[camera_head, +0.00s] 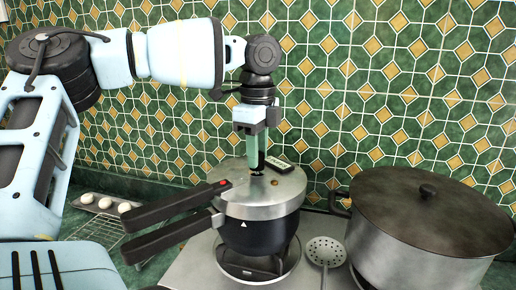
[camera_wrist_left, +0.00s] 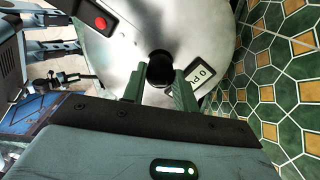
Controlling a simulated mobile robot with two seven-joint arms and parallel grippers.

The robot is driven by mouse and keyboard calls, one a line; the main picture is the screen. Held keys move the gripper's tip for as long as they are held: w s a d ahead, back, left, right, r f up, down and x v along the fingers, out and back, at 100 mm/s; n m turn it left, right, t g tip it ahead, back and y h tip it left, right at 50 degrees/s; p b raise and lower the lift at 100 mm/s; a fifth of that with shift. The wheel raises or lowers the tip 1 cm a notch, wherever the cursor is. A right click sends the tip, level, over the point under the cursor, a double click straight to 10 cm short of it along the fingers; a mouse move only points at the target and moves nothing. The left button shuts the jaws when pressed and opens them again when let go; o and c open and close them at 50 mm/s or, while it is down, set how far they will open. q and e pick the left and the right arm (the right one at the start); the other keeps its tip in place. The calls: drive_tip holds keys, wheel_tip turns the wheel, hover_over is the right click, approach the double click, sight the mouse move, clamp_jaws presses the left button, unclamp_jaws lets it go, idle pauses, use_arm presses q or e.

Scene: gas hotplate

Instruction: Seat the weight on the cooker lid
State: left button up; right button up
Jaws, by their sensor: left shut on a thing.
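The pressure cooker (camera_head: 248,236) stands on the hotplate with its silver lid (camera_head: 232,205) on and two long black handles pointing left. My left gripper (camera_head: 256,164) points straight down over the middle of the lid. It is shut on the weight (camera_wrist_left: 160,66), a small dark round piece between the green fingertips in the left wrist view. In the head view the weight is mostly hidden by the fingers, with a dark bit showing at their tips, close to the lid. I cannot tell whether it touches the lid or sits on the vent. My right gripper is not in view.
A small labelled plate (camera_head: 279,165) lies at the lid's far edge, and a red button (camera_head: 223,183) is by the handle. A large lidded pot (camera_head: 428,225) stands right. A slotted spoon (camera_head: 325,252) lies between. Eggs (camera_head: 105,203) sit on a tray left. The tiled wall (camera_head: 330,100) is behind.

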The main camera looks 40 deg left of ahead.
use_arm(q)
drive_tip(key=shift+f, duration=0.5)
drive_tip(key=o, duration=1.1)
drive_tip(key=shift+c, duration=0.2)
drive_tip(key=shift+r, duration=4)
